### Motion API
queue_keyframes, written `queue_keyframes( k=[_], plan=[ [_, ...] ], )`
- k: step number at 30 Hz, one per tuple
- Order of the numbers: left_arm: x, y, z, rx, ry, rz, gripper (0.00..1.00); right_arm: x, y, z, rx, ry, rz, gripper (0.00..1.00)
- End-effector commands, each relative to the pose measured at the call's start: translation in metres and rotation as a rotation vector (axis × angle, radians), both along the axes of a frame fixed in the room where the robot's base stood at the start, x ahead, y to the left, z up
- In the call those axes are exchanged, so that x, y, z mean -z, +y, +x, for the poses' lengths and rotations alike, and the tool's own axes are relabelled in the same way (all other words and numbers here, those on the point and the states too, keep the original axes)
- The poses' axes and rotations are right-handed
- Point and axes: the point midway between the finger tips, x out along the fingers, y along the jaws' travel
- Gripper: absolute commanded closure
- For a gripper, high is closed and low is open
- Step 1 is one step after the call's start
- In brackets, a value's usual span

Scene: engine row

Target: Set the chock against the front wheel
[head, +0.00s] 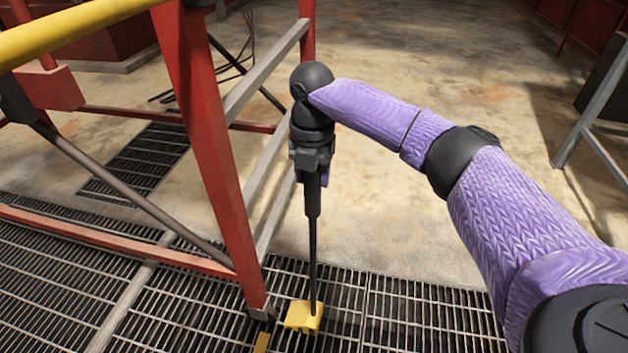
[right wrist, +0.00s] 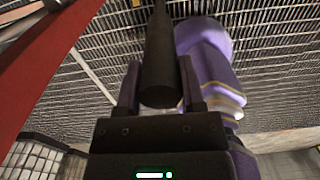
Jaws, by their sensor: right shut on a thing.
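The yellow chock (head: 303,317) is at the bottom of the head view, at the lower end of a long dark handle (head: 313,250). It is low over or on the floor grating; I cannot tell if it touches. My right gripper (head: 312,178) is shut on the upper part of the handle, which hangs nearly upright. In the right wrist view the handle (right wrist: 160,60) sits between the fingers. The chock is just right of the foot of a red frame leg, where a small dark part (head: 263,312) shows. I cannot clearly make out the front wheel. My left gripper is not in view.
A red frame (head: 205,120) with a yellow rail (head: 75,32) stands at the left, close to the handle. Another yellow piece (head: 262,342) lies by the leg's foot. Metal grating (head: 400,320) covers the near floor. Open concrete lies behind, with a grey stand (head: 583,125) at right.

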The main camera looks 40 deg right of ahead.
Motion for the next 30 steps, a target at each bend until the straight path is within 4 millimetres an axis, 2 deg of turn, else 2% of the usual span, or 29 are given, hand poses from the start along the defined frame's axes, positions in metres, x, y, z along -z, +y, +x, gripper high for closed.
queue_keyframes(
  k=[2,19,30],
  plan=[
    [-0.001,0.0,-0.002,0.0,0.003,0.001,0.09,0.001,0.0,0.001,-0.003,-0.007,0.003,1.0],
    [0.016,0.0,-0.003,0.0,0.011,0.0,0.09,0.067,-0.01,-0.007,-0.033,-0.006,0.002,1.0],
    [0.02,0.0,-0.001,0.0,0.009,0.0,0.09,0.081,-0.012,-0.009,-0.041,-0.01,0.003,1.0]
  ],
)
